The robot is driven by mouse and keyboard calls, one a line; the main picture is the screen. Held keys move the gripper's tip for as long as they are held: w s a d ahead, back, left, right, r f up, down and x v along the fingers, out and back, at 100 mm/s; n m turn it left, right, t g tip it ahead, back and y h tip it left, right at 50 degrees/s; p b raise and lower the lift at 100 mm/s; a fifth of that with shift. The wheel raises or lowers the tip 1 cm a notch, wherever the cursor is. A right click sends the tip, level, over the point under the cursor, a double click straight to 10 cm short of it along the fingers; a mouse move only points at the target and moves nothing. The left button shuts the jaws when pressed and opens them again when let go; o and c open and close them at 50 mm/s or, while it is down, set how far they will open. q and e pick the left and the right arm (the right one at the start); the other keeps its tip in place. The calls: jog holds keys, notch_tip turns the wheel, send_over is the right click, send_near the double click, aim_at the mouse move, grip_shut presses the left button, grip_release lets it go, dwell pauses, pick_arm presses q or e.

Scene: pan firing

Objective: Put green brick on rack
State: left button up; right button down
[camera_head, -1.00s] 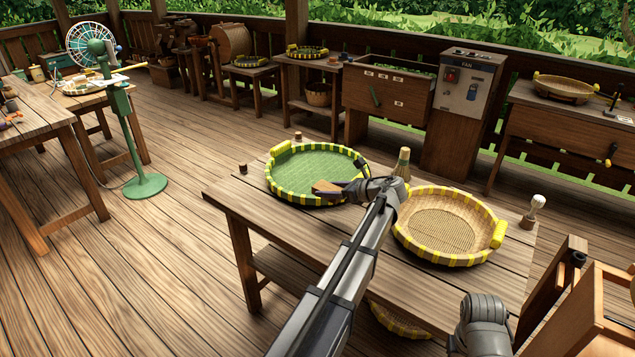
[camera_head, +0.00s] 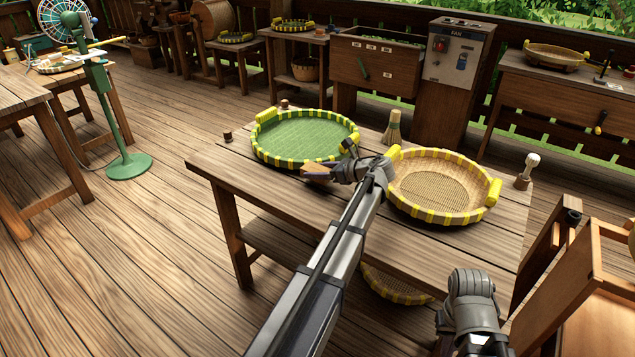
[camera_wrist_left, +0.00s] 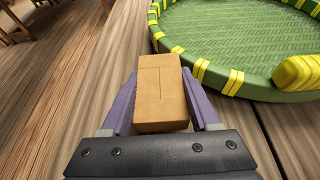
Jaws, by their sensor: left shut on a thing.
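My left gripper (camera_head: 320,174) is at the near rim of the green tray (camera_head: 262,157), above the wooden table. In the left wrist view its purple fingers are shut on a plain tan-brown brick (camera_wrist_left: 160,92). The brick is oblong with a faint line on its face and looks tan, not green. The tray's rim (camera_wrist_left: 217,80) lies beyond and to the right of the brick, seemingly apart from it. My right arm shows at the lower right, but its gripper is out of view. I cannot make out a clear rack.
A woven tan tray (camera_head: 468,216) stands on the table (camera_head: 240,184) right of the green one. A small brush (camera_head: 393,128) and a white-topped tool (camera_head: 529,165) stand nearby. A wooden frame (camera_head: 560,290) is at the lower right.

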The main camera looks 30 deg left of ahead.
pick_arm(q)
notch_tip(320, 180, down, 3)
jog(key=shift+f+b, duration=0.1)
jog(key=shift+b, duration=1.05)
jog(key=shift+r, duration=0.2)
jog(key=shift+f, duration=0.15)
jog(key=o, duration=1.4)
jog(key=shift+o, duration=0.2)
